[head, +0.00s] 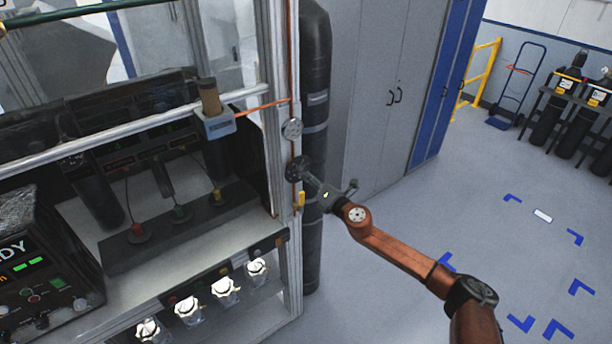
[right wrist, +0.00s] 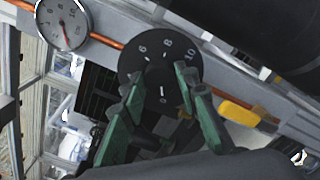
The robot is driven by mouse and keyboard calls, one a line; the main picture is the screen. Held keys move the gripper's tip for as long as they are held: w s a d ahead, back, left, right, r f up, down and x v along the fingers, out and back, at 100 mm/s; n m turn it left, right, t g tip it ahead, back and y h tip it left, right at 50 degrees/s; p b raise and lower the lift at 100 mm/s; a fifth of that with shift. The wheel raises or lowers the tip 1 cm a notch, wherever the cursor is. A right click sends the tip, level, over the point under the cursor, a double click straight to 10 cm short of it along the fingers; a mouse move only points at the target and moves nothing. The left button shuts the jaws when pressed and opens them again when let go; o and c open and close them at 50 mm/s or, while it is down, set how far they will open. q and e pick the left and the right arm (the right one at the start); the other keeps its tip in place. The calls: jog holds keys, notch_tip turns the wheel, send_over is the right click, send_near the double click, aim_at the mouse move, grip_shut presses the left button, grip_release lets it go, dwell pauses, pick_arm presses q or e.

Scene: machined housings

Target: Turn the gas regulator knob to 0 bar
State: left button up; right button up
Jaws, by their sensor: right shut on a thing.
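The regulator knob is a round black dial (head: 297,168) on the metal post at the right end of the bench frame. In the right wrist view the knob (right wrist: 147,66) shows white numbers 6, 8 and 10 along its upper edge and a white mark low near its centre. My right gripper (head: 311,181) reaches it from the right. In the right wrist view the green fingers of my right gripper (right wrist: 161,86) are shut on the knob, one on each side, hiding part of its rim. My left gripper is not in view.
A round white gauge (head: 292,129) sits above the knob on a copper pipe; its dial and needle show in the right wrist view (right wrist: 62,22). A yellow valve handle (head: 301,200) is just below the knob. A tall black cylinder (head: 316,90) stands behind the post.

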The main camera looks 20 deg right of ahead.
jog(key=shift+n, duration=0.3)
jog(key=shift+f, duration=0.1)
jog(key=o, duration=1.1)
jog(key=shift+o, duration=0.4)
jog(key=v, duration=1.2)
